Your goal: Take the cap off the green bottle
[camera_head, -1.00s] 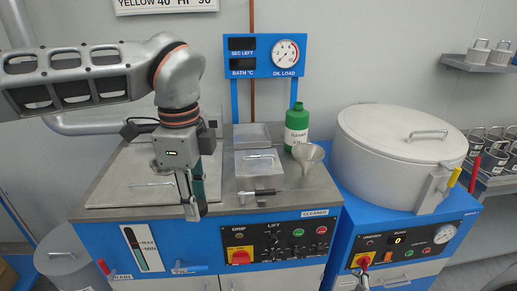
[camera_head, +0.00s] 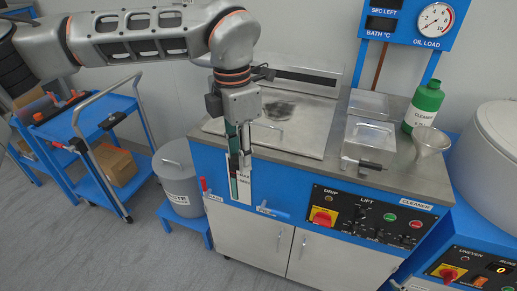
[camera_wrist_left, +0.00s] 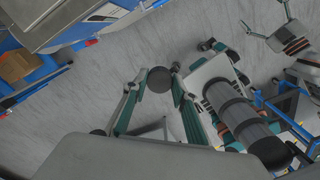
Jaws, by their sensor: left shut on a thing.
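The green bottle (camera_head: 424,107) with a white label stands upright at the back right of the steel bench top, behind a funnel. Its top looks green; I cannot make out a separate cap on it. My left gripper (camera_head: 240,167) hangs down in front of the bench's left part, well left of the bottle. In the left wrist view its fingers (camera_wrist_left: 160,80) are shut on a small dark round thing (camera_wrist_left: 159,77), which looks like a cap. My right gripper (camera_wrist_left: 268,22) shows at the upper right of that view, its fingers apart and empty.
The funnel (camera_head: 431,143) and a steel lidded box (camera_head: 367,145) stand near the bottle. A grey bin (camera_head: 178,173) and a blue cart (camera_head: 100,170) stand left of the bench. A large white drum (camera_head: 497,150) is at the right. Open floor lies at the lower left.

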